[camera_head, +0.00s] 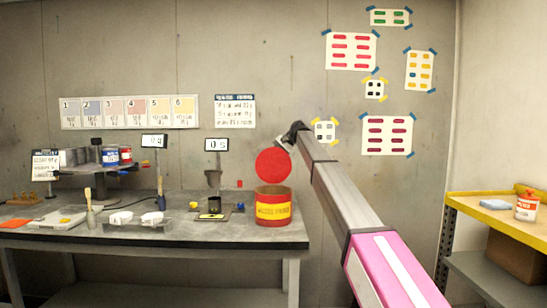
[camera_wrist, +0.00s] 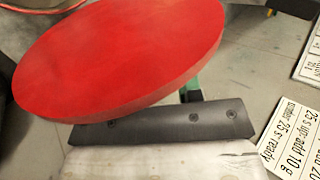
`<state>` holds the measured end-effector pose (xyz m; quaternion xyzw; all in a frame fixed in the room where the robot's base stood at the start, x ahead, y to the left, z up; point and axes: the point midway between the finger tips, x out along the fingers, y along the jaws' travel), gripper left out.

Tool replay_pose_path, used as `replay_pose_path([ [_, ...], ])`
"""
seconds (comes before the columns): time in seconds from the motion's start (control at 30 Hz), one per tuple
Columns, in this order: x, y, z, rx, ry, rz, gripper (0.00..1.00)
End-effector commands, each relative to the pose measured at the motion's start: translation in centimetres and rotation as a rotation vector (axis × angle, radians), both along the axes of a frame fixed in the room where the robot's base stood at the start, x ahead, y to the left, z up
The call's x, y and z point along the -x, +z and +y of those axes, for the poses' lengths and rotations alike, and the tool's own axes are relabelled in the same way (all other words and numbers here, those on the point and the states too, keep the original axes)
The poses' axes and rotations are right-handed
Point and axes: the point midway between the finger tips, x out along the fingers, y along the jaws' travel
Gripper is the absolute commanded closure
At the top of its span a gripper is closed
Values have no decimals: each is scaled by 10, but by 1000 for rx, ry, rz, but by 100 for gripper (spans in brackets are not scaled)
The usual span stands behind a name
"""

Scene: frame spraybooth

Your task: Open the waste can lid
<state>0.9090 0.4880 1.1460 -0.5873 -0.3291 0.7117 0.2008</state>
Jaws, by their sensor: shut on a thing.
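The waste can (camera_head: 273,208) is red with a yellow label band and stands at the right end of the grey bench. Its round red lid (camera_head: 272,164) stands raised, its face turned towards the head camera, above the can's mouth, which shows uncovered. My gripper (camera_head: 287,141) is at the lid's upper right edge. In the wrist view the lid (camera_wrist: 120,50) fills the upper left as a tilted thick disc. My gripper (camera_wrist: 165,122) is shut on its near edge there. The exact grip and any hinge are hidden.
The bench (camera_head: 150,235) holds scales, white cups, a brush and a small dark pot (camera_head: 214,205) left of the can. Cards hang on the wall behind. A yellow-topped shelf (camera_head: 490,208) stands at the right. The floor between bench and shelf looks mostly clear.

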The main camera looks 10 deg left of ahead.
Motion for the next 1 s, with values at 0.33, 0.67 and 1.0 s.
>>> replay_pose_path([
  [0.33, 0, -1, 0, 0, 0, -1, 45],
  [0.67, -4, 10, -10, 0, -1, -1, 45],
  [1.0, -18, 52, -50, 0, -1, -1, 45],
])
